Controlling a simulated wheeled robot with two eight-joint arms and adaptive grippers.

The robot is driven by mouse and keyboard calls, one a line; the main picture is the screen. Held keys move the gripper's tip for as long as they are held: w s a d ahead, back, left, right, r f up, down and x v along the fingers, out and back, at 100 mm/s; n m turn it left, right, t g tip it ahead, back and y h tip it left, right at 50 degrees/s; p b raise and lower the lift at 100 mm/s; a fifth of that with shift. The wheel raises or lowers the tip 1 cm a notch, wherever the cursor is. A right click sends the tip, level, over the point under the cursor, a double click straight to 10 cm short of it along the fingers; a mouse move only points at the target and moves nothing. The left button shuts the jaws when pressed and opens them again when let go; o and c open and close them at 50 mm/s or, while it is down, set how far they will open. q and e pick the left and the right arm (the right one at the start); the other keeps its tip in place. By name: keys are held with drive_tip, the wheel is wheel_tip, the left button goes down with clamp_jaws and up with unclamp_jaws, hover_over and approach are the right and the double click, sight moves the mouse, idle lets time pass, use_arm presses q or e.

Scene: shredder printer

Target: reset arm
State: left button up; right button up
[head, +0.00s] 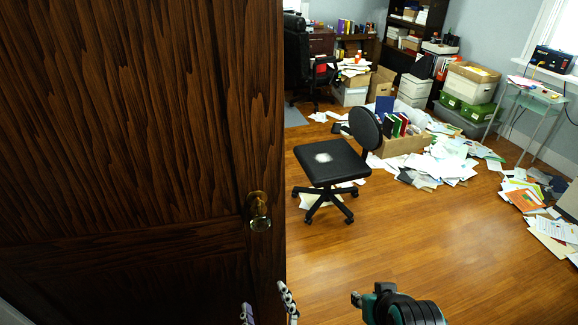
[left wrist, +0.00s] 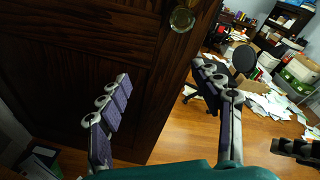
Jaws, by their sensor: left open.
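My left gripper (head: 267,307) is at the bottom of the head view, in front of the lower right part of a dark wooden door (head: 130,130). Its two fingers stand apart with nothing between them. In the left wrist view the open left gripper (left wrist: 161,72) faces the door panel, below and left of the round knob (left wrist: 182,19). The brass and glass knob (head: 259,212) also shows near the door's edge in the head view. A teal and black part of my right arm shows at the bottom right of the head view; its jaw state is unclear.
The door fills the left half. Right of it, a black swivel chair (head: 332,163) stands on the wood floor (head: 445,235). Scattered papers (head: 445,165), boxes (head: 472,83) and a small glass table (head: 537,92) lie beyond. The floor in front of the chair is clear.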

use_arm(q)
drive_tip(key=w+a+f+n+g, duration=0.3)
drive_tip(key=a+f+n+g, duration=0.55)
drive_tip(key=n, duration=0.45)
drive_tip(key=a+r+n+h, duration=0.4)
drive_tip(key=n, duration=1)
drive_tip(key=shift+a+r+h, duration=0.15)
drive_tip(key=shift+a+h, duration=0.15)
drive_tip(key=shift+w, duration=0.1)
